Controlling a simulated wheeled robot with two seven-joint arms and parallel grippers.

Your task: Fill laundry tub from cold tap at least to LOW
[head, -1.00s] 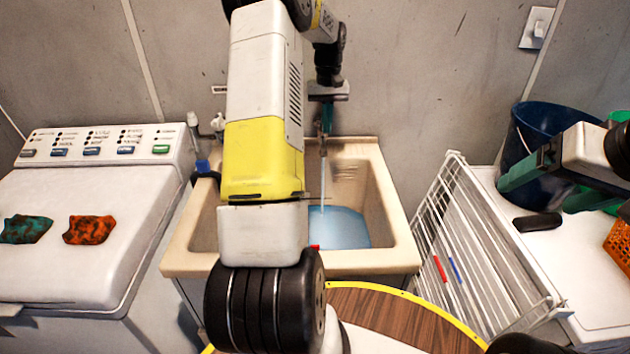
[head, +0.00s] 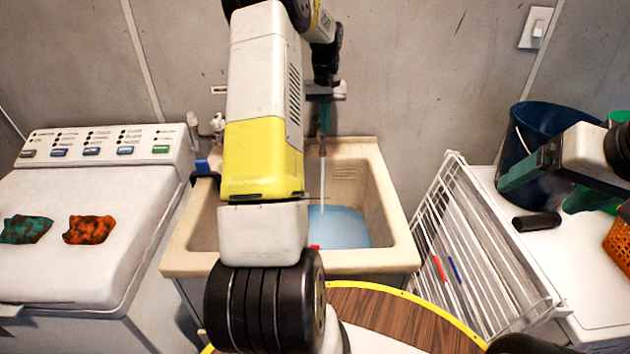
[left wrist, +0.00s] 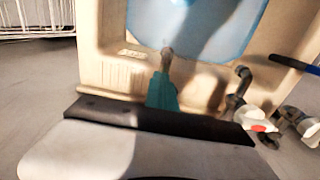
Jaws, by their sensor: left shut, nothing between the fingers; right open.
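The beige laundry tub (head: 398,225) stands against the back wall. Light-blue water (head: 340,228) lies in it, and a thin stream (head: 322,185) runs down into it. The water also shows in the left wrist view (left wrist: 190,28). My left gripper (head: 325,122), teal-fingered, is shut and empty near the spout (left wrist: 167,58) above the tub's back rim. The left wrist view shows its fingers (left wrist: 163,92) close to the spout; contact is unclear. A valve with a red mark (left wrist: 257,128) sits to the right there. My left arm hides part of the tub. I cannot read a LOW mark.
My right gripper (head: 528,170) is open near a dark-blue bucket (head: 548,125) at the right. A white wire rack (head: 470,235) leans beside the tub. A white washer (head: 75,240) with two cloths stands left. A blue-ended black fitting (head: 202,167) sits at the tub's left edge.

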